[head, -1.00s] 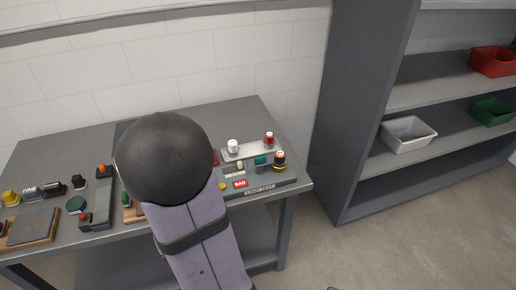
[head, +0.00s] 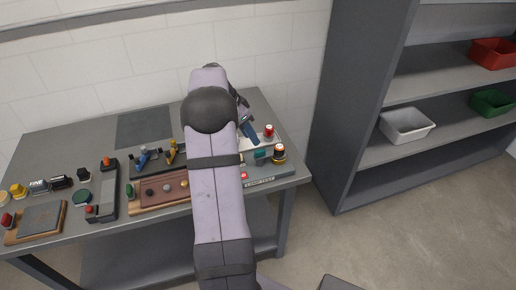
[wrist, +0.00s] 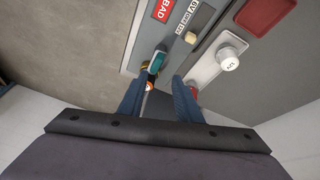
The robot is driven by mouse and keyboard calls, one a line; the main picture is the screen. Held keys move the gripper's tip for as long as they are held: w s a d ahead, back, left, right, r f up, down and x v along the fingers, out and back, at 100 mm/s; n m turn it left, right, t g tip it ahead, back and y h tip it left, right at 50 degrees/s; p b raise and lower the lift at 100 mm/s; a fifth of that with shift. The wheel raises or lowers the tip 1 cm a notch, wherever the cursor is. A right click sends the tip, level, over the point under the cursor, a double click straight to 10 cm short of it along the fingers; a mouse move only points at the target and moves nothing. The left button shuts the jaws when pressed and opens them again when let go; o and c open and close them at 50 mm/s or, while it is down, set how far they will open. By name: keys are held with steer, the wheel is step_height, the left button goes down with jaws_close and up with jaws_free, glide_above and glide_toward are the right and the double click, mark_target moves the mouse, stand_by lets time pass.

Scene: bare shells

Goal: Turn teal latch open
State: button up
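The teal latch (head: 262,154) sits on the grey panel at the right end of the table. In the wrist view the teal latch (wrist: 157,62) is a small teal piece just beyond the fingertips, nearer the left finger. My gripper (wrist: 159,82) is open, with its two blue fingers apart and nothing seen held between them. In the head view my gripper (head: 250,132) is above the panel, close behind and left of the latch, and my arm hides part of the panel. I cannot tell whether a finger touches the latch.
A black-and-yellow knob (head: 279,153) stands right beside the latch. A red BAD label (wrist: 164,10) is on the panel. The table's right edge is close.

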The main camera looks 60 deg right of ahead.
mark_target(259, 150)
steer(key=m, duration=0.3)
steer(key=shift+s+a, duration=0.2)
steer(key=shift+a, duration=0.05)
steer(key=shift+p+x, duration=1.5)
steer(key=shift+x, duration=2.2)
steer(key=shift+s, duration=0.1)
jaws_close()
